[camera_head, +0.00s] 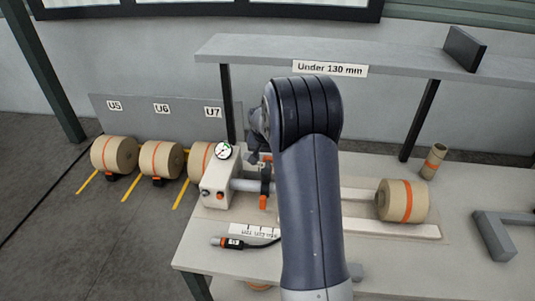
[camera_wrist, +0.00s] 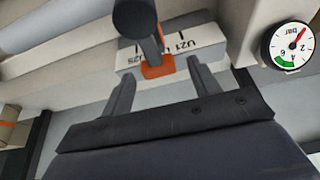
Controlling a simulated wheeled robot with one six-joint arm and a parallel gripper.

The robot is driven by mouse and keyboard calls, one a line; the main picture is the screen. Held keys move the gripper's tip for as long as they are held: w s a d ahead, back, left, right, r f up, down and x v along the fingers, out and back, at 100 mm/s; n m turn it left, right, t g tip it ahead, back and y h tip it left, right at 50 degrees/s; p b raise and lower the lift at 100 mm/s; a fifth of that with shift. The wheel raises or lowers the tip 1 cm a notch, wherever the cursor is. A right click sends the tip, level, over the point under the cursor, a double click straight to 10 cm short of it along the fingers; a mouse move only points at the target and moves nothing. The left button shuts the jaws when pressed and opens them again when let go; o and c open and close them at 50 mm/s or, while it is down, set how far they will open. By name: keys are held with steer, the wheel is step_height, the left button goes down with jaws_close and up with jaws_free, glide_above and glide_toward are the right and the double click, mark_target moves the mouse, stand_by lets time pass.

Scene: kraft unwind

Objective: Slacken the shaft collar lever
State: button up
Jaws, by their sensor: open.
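The shaft collar (camera_head: 266,178) is a dark ring on the pale shaft (camera_head: 245,185), beside the box with the gauge. An orange lever end (camera_head: 263,203) shows just below it. In the wrist view a dark round part (camera_wrist: 135,16) carries a short arm ending in an orange tip (camera_wrist: 158,67). My gripper (camera_wrist: 165,88) is open, and the orange tip appears between its two fingers, nearer the picture's top. I see no contact, and the depth between them is unclear. In the head view my arm hides much of the gripper.
The valve box (camera_head: 220,178) with a round gauge (camera_head: 223,151) stands left of the collar. A kraft roll (camera_head: 402,201) sits at the right on the table. A shelf (camera_head: 390,58) runs above. More rolls (camera_head: 114,154) lie at the left. A cabled connector (camera_head: 232,242) lies in front.

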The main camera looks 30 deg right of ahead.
steer(key=shift+d+f, duration=0.1)
steer(key=shift+f, duration=0.2)
steer(key=shift+c, duration=0.4)
jaws_close()
